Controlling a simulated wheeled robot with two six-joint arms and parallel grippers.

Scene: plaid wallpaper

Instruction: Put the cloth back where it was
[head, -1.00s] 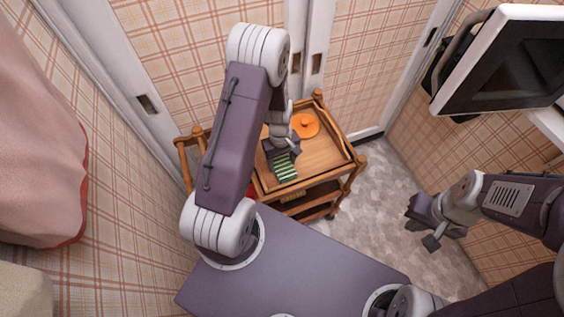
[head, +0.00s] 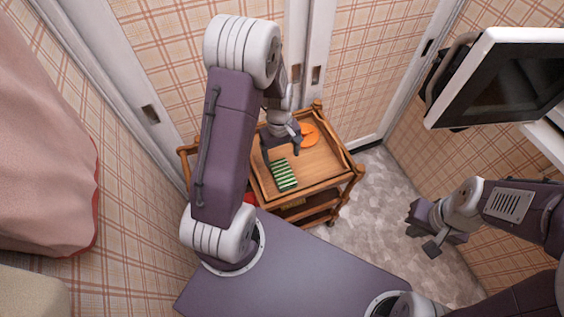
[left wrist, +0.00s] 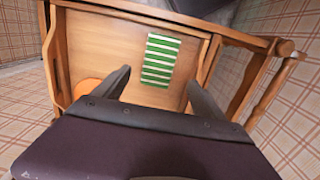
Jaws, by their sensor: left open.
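The cloth (head: 284,174), green with pale stripes, lies flat on the top tray of a wooden trolley (head: 316,177), near its front left part. The cloth also shows in the left wrist view (left wrist: 160,60), lying beyond my fingers. My left gripper (head: 282,152) is over the tray just behind the cloth; its open fingers also show in the left wrist view (left wrist: 157,82) with nothing between them. The gripper appears apart from the cloth. My right gripper (head: 423,229) is off to the right over the floor, its fingers apart and empty.
An orange round item (head: 309,134) lies at the back of the tray, partly hidden by my left gripper. A raised wooden rim surrounds the tray. A dark-screened appliance (head: 500,80) is at upper right. Grey floor (head: 385,185) is clear right of the trolley.

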